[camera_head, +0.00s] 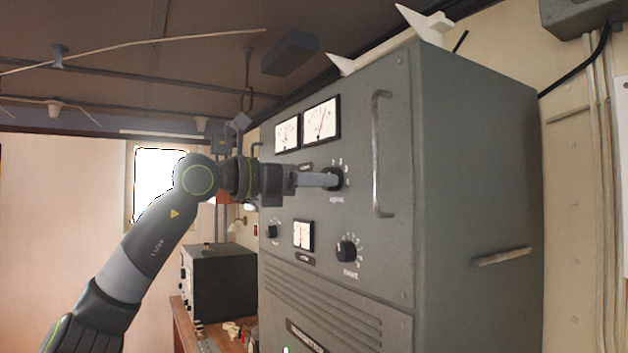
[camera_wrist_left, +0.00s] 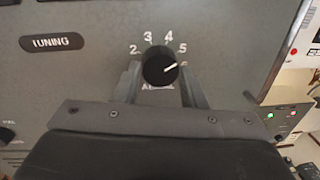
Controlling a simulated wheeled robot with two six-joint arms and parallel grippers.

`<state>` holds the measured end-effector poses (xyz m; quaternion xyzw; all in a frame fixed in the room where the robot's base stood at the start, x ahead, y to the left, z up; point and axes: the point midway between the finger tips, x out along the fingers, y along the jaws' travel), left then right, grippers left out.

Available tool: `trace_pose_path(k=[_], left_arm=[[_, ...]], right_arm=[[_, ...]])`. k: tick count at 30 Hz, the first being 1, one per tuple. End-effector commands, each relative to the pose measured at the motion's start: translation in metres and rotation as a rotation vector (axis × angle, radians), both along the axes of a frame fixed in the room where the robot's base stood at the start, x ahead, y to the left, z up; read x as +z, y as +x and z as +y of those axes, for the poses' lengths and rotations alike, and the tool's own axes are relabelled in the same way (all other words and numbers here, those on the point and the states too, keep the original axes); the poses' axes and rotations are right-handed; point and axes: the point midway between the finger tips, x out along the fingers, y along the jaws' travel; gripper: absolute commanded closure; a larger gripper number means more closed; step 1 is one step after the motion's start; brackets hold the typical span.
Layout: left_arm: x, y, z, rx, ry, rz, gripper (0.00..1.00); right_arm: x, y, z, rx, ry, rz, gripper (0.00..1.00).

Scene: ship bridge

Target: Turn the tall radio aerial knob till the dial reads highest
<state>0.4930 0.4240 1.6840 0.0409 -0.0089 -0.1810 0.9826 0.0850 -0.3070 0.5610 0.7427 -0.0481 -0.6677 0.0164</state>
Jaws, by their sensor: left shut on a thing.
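The tall grey radio cabinet (camera_head: 470,180) stands at the right in the head view. Its black aerial knob (camera_head: 337,179) sits on the front panel below the upper meters. In the left wrist view the aerial knob (camera_wrist_left: 160,66) has its white pointer aimed right and slightly up, near the 6. My left gripper (camera_head: 326,180) is shut on this knob, with one finger (camera_wrist_left: 132,80) on each side. The larger upper dial (camera_head: 321,122) has a red needle leaning a little right of upright. My right gripper is in neither view.
A smaller dial (camera_head: 287,133) sits left of the large one. Below are another meter (camera_head: 303,235), a lower knob (camera_head: 347,249) and a small knob (camera_head: 271,231). A vertical handle (camera_head: 379,155) stands out right of the aerial knob. A dark box (camera_head: 218,284) sits on a desk behind.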

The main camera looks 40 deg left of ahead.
Motion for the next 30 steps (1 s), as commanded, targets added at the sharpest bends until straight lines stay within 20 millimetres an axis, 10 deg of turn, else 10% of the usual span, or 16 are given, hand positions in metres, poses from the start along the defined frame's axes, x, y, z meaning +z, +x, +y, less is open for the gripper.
trace_pose_path(k=[30], left_arm=[[-0.0009,-0.0005,-0.0007,0.0,-0.604,0.173,0.85]], right_arm=[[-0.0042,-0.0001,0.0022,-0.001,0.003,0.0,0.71]])
